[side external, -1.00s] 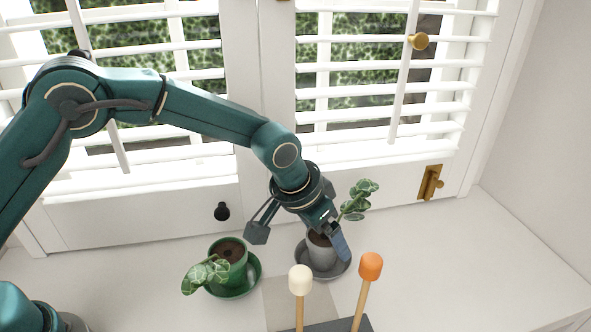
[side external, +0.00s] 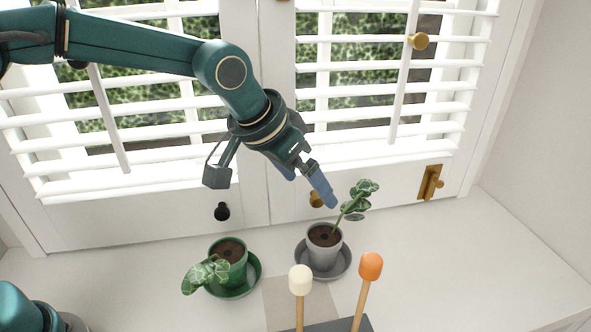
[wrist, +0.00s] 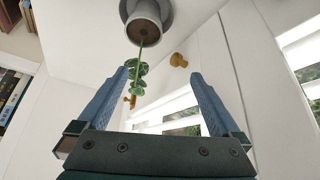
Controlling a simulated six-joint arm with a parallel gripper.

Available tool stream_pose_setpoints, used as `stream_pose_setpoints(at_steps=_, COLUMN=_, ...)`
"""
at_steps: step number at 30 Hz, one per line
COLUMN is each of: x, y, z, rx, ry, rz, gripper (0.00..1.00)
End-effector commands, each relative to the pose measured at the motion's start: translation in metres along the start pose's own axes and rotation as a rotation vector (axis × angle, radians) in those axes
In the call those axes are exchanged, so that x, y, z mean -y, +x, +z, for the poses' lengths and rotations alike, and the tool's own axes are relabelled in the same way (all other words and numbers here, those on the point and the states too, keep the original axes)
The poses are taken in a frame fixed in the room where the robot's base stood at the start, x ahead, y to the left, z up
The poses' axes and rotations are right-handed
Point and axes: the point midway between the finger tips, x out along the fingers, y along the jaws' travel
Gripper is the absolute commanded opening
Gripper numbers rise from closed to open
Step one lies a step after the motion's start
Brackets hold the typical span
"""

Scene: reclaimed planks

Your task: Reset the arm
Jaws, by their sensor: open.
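My gripper (side external: 306,186) is in the air above and slightly left of the grey pot (side external: 323,240), in front of the window shutters. Its blue fingers are apart and nothing is between them in the side view. The grey pot stands upright on a dark grey saucer (side external: 343,268) and holds a leafy plant (side external: 356,203). In the wrist view the gripper (wrist: 156,78) is open, with the plant (wrist: 136,75) showing beyond the fingers and the grey pot (wrist: 144,28) at the top.
A green pot (side external: 234,268) with a drooping plant stands on a green saucer left of the grey one. A cream-headed stick (side external: 300,282) and an orange-headed stick (side external: 370,268) rise from a dark block in front. The right part of the sill is clear.

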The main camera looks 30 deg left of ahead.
Motion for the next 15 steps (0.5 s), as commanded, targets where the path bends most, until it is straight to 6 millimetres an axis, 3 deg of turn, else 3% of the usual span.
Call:
stream_pose_setpoints(at_steps=1, x=0.012, y=-0.021, z=-0.004, rx=-0.033, ry=-0.026, rz=-0.012, gripper=1.00)
stream_pose_setpoints(at_steps=3, x=0.025, y=-0.043, z=-0.001, rx=-0.059, ry=-0.053, rz=-0.027, gripper=1.00)
stream_pose_setpoints(at_steps=8, x=0.047, y=-0.085, z=0.015, rx=-0.097, ry=-0.104, rz=-0.059, gripper=1.00)
stream_pose_setpoints(at_steps=15, x=0.070, y=-0.134, z=0.067, rx=-0.122, ry=-0.176, rz=-0.111, gripper=1.00)
